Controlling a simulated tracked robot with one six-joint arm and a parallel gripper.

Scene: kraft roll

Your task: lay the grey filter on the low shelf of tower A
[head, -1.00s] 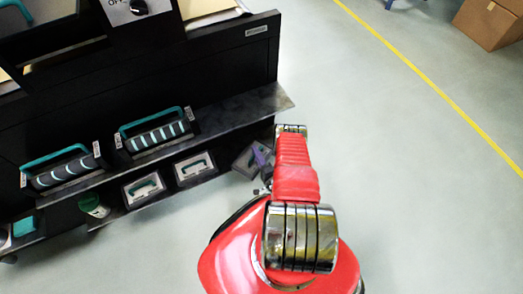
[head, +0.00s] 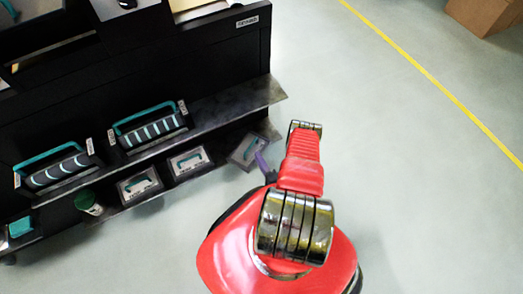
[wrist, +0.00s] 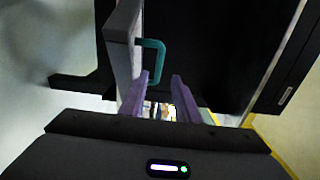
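A grey filter (head: 247,150) with a teal handle sits turned askew at the right end of the low shelf (head: 218,158) of the black tower. In the wrist view the grey filter (wrist: 122,48) shows as a pale grey panel at upper left, its teal handle (wrist: 152,56) just beyond my fingertips. My gripper (wrist: 158,78) has two purple fingers standing apart, with a gap between them. The left fingertip is close to the handle's lower end; I cannot tell whether they touch. In the head view, a purple finger (head: 262,162) shows by the filter's lower right.
Two striped, teal-handled units (head: 150,130) (head: 57,170) sit above. Floor at right is clear, with a yellow line (head: 430,78) and cardboard box (head: 483,14).

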